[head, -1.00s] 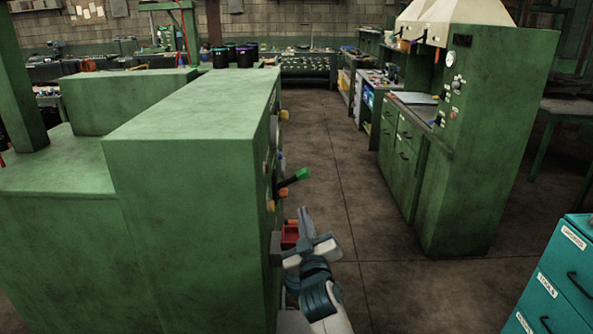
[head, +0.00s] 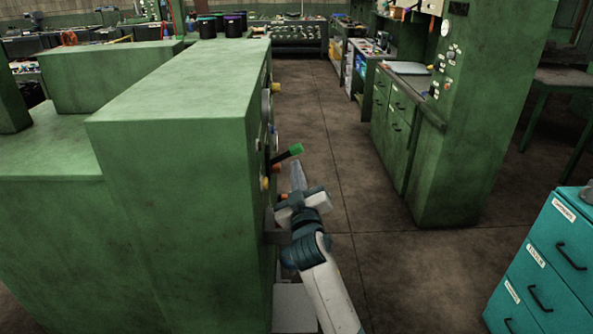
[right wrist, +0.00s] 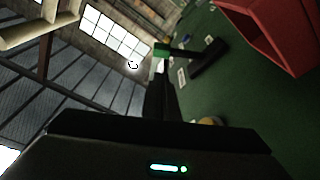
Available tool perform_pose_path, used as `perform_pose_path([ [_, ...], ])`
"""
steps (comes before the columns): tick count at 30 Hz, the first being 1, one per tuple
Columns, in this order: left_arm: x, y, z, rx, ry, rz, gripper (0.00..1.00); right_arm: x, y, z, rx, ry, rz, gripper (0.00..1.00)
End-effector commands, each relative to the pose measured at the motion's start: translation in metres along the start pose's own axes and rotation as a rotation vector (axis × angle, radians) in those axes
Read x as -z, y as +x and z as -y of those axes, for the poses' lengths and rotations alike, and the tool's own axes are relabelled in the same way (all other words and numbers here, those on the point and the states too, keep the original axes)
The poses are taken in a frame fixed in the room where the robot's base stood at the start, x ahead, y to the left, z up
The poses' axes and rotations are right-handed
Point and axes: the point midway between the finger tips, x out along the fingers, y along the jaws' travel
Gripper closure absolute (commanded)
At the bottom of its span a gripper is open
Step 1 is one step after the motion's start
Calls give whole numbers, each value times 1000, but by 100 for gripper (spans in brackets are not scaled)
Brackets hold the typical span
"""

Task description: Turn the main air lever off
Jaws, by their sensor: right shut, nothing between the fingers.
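A black lever with a green tip (head: 288,155) sticks out from the right-hand face of the large green machine (head: 170,110). In the right wrist view the green tip (right wrist: 161,49) shows just beyond my fingers. My right gripper (head: 297,177) is shut and empty, pointing up just below the lever's tip in the head view. In the right wrist view my dark shut fingers (right wrist: 160,92) overlap the view close to the lever; I cannot tell whether they touch it. My left gripper is not in view.
An orange knob (head: 265,184) and a yellow knob (head: 276,88) stick out of the same machine face. A red open box (right wrist: 275,38) sits on the panel. Open floor (head: 350,200) lies right of my arm. A teal drawer cabinet (head: 545,270) stands at lower right.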

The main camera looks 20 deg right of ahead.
Motion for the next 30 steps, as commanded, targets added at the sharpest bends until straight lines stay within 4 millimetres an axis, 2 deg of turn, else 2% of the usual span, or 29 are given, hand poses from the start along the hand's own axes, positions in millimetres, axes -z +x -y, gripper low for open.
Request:
perform_pose_path([
  [9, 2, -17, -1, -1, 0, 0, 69, 3, 48, -2, 0, -1, 0, 100],
  [15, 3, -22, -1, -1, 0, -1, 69, 1, 70, 0, 0, -1, 0, 100],
  [21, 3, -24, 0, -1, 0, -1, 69, 1, 79, 0, 0, -1, 0, 100],
  [30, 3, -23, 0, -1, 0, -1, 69, 0, 79, 0, 0, 0, -1, 100],
])
